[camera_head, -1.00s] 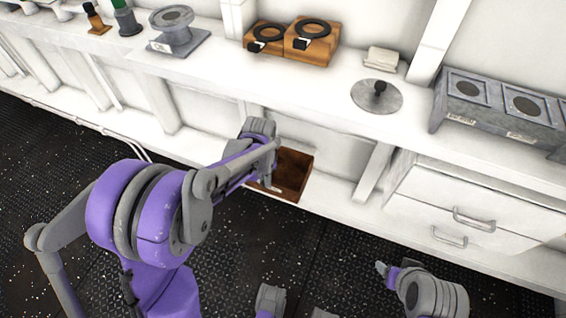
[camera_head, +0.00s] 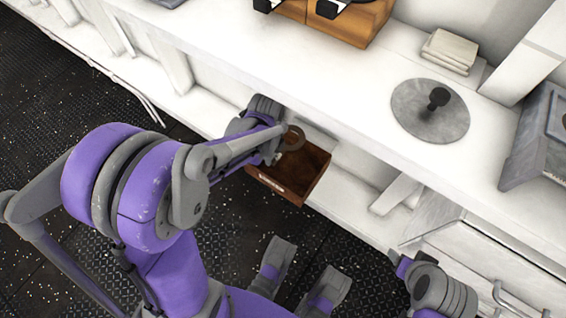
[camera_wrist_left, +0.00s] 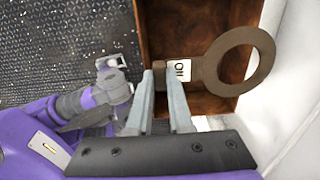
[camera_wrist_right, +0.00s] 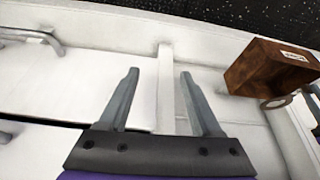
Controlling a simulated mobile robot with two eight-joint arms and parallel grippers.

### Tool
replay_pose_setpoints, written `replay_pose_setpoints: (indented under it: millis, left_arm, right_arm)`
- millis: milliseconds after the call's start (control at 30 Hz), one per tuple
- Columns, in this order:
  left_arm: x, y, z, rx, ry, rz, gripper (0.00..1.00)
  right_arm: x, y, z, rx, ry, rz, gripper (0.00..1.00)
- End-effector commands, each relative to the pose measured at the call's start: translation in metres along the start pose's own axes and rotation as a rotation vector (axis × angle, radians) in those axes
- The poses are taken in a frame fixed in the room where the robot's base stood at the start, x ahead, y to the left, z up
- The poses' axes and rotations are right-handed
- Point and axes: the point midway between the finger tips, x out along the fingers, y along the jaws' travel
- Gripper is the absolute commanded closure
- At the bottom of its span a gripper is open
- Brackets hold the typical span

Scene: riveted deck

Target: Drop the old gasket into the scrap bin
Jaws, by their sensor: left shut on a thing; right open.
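The old gasket (camera_wrist_left: 208,69), a flat brown ring with a tab and a small white label, is held by its tab in my left gripper (camera_wrist_left: 160,74), which is shut on it. The ring (camera_head: 296,138) is over the scrap bin (camera_head: 270,183), a rusty brown open box with a pale label on its front. The bin fills the top of the left wrist view (camera_wrist_left: 172,28), beneath the ring. In the right wrist view the bin (camera_wrist_right: 262,66) shows with the ring (camera_wrist_right: 278,101) beside its edge. My right gripper (camera_wrist_right: 158,75) is open and empty, away from the bin.
The bin stands on a low white ledge under the white counter (camera_head: 300,75). On the counter are a grey disc with a black knob (camera_head: 432,112), a pale stack (camera_head: 448,52) and wooden blocks (camera_head: 352,24) with black rings. Drawers with handles (camera_head: 515,300) are at lower right.

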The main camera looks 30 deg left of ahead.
Motion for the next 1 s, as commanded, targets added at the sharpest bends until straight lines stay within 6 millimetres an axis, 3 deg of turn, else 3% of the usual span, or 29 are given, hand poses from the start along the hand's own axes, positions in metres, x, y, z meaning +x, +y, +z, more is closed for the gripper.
replay_pose_setpoints:
  millis: [100,300,633,667,800,833,1000]
  left_arm:
    - [0.020,0.000,0.000,-0.001,0.000,0.002,1.00]
    - [0.039,0.000,0.000,-0.001,0.000,0.002,1.00]
    - [0.041,0.000,0.000,-0.002,0.000,0.000,1.00]
    - [0.041,0.000,0.000,-0.002,0.000,0.000,0.76]
    - [0.041,0.000,0.000,-0.002,0.000,0.000,0.51]
    - [0.041,0.000,0.000,-0.002,0.000,0.001,0.46]
    - [0.041,0.000,0.000,-0.002,0.000,0.001,0.46]
  right_arm:
    - [0.016,0.000,0.005,0.000,-0.006,0.000,0.35]
    - [0.033,0.000,0.010,0.000,-0.011,0.000,0.35]
    - [0.034,0.000,0.010,0.000,-0.012,0.000,0.35]
    - [0.034,0.000,0.010,0.000,-0.012,0.000,0.35]
    - [0.034,0.000,0.010,0.000,-0.012,0.000,0.35]
    - [0.034,0.000,0.010,0.000,-0.012,0.000,0.35]
    - [0.034,0.000,0.010,0.000,-0.012,0.000,0.35]
